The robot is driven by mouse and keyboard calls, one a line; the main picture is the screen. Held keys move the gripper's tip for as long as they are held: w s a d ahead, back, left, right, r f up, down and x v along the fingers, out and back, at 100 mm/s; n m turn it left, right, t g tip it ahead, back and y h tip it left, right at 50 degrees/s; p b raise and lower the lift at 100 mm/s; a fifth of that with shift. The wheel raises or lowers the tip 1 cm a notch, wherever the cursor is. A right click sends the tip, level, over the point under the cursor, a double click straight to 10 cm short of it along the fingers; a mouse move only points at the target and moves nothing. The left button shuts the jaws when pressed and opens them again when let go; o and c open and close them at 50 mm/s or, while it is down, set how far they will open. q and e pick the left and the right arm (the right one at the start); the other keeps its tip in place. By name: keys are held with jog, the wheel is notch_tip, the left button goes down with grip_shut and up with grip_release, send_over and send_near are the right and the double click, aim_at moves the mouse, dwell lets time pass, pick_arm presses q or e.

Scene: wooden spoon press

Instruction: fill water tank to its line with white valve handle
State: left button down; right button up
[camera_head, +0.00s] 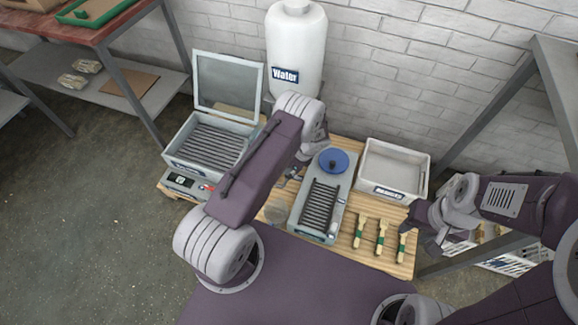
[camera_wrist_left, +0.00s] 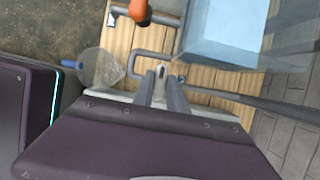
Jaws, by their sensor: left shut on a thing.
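A white bottle labelled "Water" (camera_head: 297,50) stands upright at the back of the wooden table. My left arm reaches across to its foot and hides the area below it. My left gripper (camera_wrist_left: 163,88) is shut in the left wrist view, on a small pale piece (camera_wrist_left: 160,71) that I take to be the white valve handle; most of it is hidden. A pale blue, clear-walled tank (camera_wrist_left: 228,30) is just beyond the fingers at the upper right; I cannot make out its line or water level. My right gripper (camera_head: 428,238) is at the table's right edge, beside the spoons; its fingers are unclear.
A grey box with a raised clear lid (camera_head: 228,85) is at left. A ribbed grey press with a blue knob (camera_head: 333,160) is centre. A clear round vessel with a blue handle (camera_wrist_left: 100,68) and an orange part (camera_wrist_left: 140,10) are near the left gripper.

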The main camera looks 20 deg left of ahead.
pick_arm(q)
jog(key=c, duration=1.6)
grip_release()
jog(key=p+v, duration=0.4)
jog(key=v, duration=0.5)
